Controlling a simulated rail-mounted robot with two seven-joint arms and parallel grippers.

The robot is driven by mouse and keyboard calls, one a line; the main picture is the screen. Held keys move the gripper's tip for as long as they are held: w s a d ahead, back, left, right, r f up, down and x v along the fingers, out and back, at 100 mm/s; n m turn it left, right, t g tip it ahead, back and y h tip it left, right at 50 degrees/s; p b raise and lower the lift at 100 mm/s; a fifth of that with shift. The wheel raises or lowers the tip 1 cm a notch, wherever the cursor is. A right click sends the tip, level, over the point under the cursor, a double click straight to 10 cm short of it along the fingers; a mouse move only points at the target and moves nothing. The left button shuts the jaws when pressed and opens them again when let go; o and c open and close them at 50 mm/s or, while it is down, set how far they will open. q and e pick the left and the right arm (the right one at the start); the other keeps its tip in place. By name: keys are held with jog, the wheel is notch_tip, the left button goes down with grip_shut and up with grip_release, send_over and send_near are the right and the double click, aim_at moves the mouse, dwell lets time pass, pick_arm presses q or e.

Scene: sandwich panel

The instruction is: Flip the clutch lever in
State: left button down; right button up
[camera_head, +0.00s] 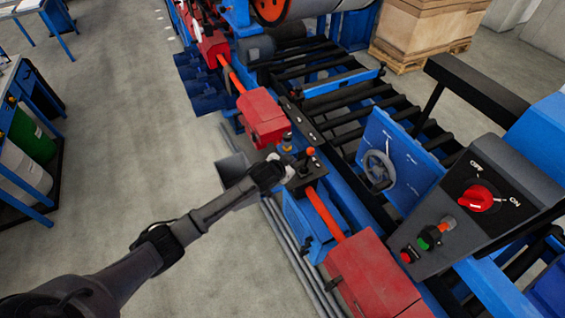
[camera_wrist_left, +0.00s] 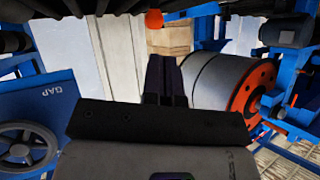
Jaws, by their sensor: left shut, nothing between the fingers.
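A lever with an orange-red knob (camera_head: 310,152) stands on a small dark block on the blue machine rail, near the middle of the head view. I take it as the clutch lever, though no label is readable there. An orange knob (camera_wrist_left: 154,19) also shows at the top edge of the left wrist view, above the fingertips. My left gripper (camera_head: 287,170) is just left of this lever, and I cannot tell whether it touches it. In the wrist view its dark fingers (camera_wrist_left: 160,75) are together and empty. My right gripper is not in view.
A grey control box with a red ON/OFF knob (camera_head: 480,197) stands at the right. A blue panel with a handwheel (camera_head: 379,170) is behind the lever. Red covers (camera_head: 262,117) sit along the rail. Grey floor (camera_head: 130,110) is open to the left.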

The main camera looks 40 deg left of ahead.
pick_arm(q)
jog(key=shift+v, duration=2.7)
jog(key=shift+w+d+r, duration=0.1)
jog(key=shift+r, duration=0.1)
